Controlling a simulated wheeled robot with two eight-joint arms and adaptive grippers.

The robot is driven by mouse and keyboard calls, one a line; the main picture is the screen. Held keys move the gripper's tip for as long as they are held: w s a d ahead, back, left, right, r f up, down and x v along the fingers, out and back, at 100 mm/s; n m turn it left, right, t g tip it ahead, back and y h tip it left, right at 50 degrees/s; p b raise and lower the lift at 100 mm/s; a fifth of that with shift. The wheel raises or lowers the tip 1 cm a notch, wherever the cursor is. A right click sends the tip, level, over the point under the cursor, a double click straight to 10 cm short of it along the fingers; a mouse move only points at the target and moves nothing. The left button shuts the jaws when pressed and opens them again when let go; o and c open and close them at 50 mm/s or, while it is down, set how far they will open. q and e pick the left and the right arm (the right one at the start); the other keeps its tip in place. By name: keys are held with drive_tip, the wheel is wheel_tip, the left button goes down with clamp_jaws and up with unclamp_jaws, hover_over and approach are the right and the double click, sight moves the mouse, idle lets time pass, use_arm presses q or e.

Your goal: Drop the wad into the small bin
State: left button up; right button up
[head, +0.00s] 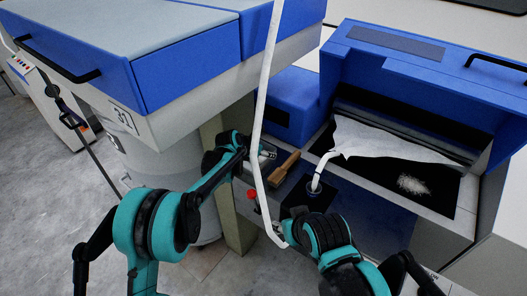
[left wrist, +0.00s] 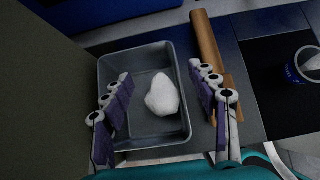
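The white, rounded wad (left wrist: 162,97) lies in a shallow grey metal tray (left wrist: 112,70) in the left wrist view. My left gripper (left wrist: 165,108) is open, its purple-padded fingers apart on either side of the wad and above the tray. In the head view my left gripper (head: 264,156) is at the machine's front ledge and hides most of the tray.
A wooden-handled tool (left wrist: 207,45) lies between tray and bin; it shows in the head view too (head: 287,164). Loose fluff (head: 413,185) lies on the black surface. A white hose (head: 263,90) hangs in front.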

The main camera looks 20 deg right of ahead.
use_arm(q)
drive_tip(key=shift+r, duration=0.1)
drive_tip(key=shift+r, duration=0.25)
drive_tip(key=p+v, duration=0.2)
drive_tip(key=v, duration=0.5)
drive_tip(key=shift+a+r, duration=0.2)
drive_tip(key=shift+r, duration=0.1)
drive_tip(key=shift+s, duration=0.1)
